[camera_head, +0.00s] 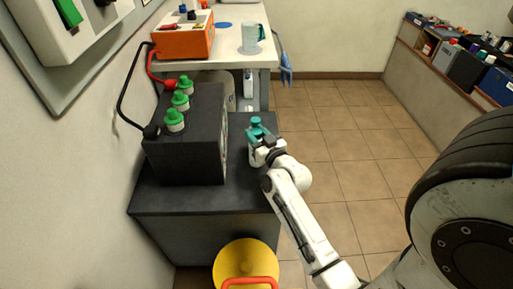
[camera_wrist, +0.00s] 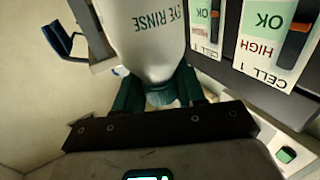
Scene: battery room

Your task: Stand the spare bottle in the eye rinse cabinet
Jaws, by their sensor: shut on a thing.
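The white bottle lettered EYE RINSE (camera_wrist: 160,30) fills the top middle of the wrist view. My gripper (camera_wrist: 160,97) is shut on its narrow neck, with a dark green finger on each side. In the head view my gripper (camera_head: 263,138) is at the right edge of the dark bench, just right of the black battery. A teal part and a little white of the bottle show there; I cannot tell whether the bottle touches the bench. Another small white bottle (camera_head: 248,82) shows below the white table. I cannot identify the eye rinse cabinet with certainty.
The black battery (camera_head: 185,150) with green caps (camera_head: 180,98) stands close on the left; its cell gauges (camera_wrist: 272,35) are near the bottle. An orange charger (camera_head: 185,38) and mug (camera_head: 252,37) stand on the white table. A yellow bin (camera_head: 245,258) is in front. Tiled floor at right is clear.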

